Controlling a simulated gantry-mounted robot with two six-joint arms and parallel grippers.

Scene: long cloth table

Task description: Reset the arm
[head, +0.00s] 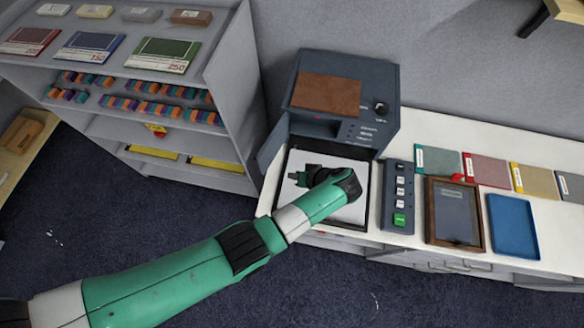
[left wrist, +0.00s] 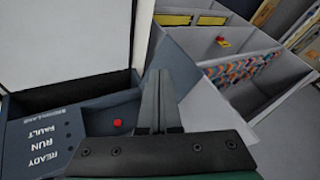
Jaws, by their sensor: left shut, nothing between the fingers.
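My left arm, green and white, reaches in from the lower left in the head view. Its dark left gripper (head: 299,177) is over the pale bed of the dark blue machine (head: 385,80) on the white counter. In the left wrist view the left gripper (left wrist: 160,80) has its two fingers together, with nothing between them. Part of the machine (left wrist: 50,145) with READY, RUN and FAULT labels and a red button (left wrist: 118,124) shows there. My right gripper is not in view.
A button panel (head: 400,175) with a green button, a brown-framed tray (head: 433,215) and a blue tray (head: 513,225) lie right of the machine. Coloured sample packs (head: 485,170) line the counter's back. A grey shelf unit (head: 215,70) stands left. Dark floor is open in front.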

